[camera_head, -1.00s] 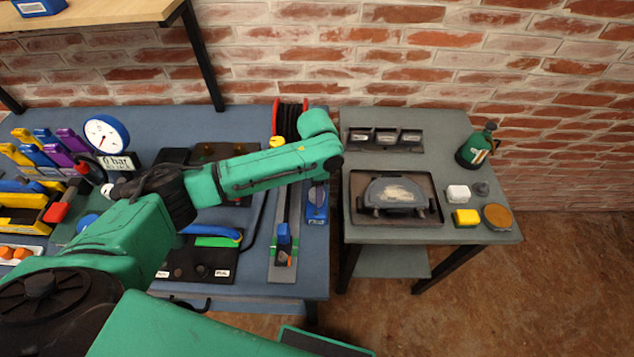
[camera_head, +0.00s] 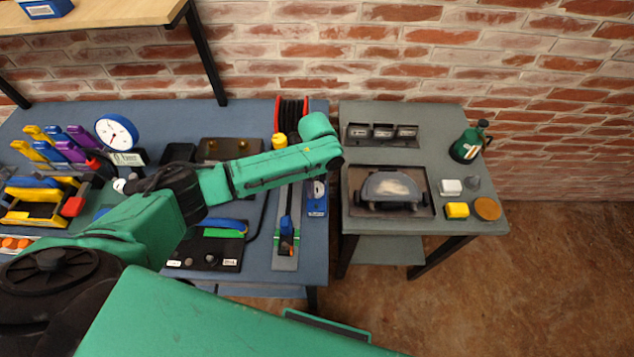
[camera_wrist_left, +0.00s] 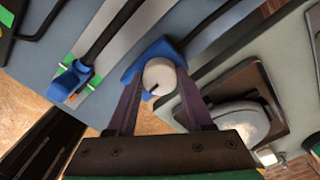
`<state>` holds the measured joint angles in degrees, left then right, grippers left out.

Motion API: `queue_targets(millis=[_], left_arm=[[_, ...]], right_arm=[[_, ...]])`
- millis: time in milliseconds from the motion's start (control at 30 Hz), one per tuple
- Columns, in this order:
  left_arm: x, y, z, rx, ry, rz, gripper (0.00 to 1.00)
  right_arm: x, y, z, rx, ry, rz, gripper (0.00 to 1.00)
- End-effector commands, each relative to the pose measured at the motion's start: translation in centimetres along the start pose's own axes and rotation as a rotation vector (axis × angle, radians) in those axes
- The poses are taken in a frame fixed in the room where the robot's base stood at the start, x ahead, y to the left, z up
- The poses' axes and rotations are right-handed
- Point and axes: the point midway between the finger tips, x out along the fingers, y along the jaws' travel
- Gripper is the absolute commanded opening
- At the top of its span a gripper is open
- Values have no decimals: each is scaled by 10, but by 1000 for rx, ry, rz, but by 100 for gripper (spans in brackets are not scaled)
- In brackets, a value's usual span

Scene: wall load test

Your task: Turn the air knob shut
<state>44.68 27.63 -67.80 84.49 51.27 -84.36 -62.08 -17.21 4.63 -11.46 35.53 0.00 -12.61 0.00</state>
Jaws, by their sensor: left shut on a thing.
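The air knob (camera_wrist_left: 160,76) is a round, pale grey knob with a dark mark, standing on a blue block (camera_wrist_left: 140,72) in the left wrist view. The dark purple fingers of my left gripper (camera_wrist_left: 161,82) reach up from below, one on each side of the knob, and are shut on it. In the head view the blue block (camera_head: 317,207) stands at the bench's right edge, below the end of my green left arm; the fingers cannot be made out there. My right gripper is not in view.
A slotted lever plate (camera_head: 285,262) lies left of the block. On the right, a grey table (camera_head: 455,130) carries a dark tray (camera_head: 430,212) with a grey device. A dial gauge (camera_head: 115,131) stands at the far left. A green bottle (camera_head: 466,146) is at the back right.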

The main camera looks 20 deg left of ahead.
Motion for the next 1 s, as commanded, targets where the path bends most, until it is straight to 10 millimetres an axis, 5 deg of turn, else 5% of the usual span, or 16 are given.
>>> queue_targets(millis=[833, 867, 900, 1000], left_arm=[[-3, -3, 1, 151, -3, -9, 0], [-3, -3, 1, 151, -4, -9, 63], [-3, -3, 1, 150, -4, -8, 78], [-2, -2, 1, 150, -3, -6, 82]], right_arm=[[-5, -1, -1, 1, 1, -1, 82], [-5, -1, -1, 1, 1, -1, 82], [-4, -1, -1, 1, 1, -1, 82], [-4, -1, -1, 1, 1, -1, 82]])
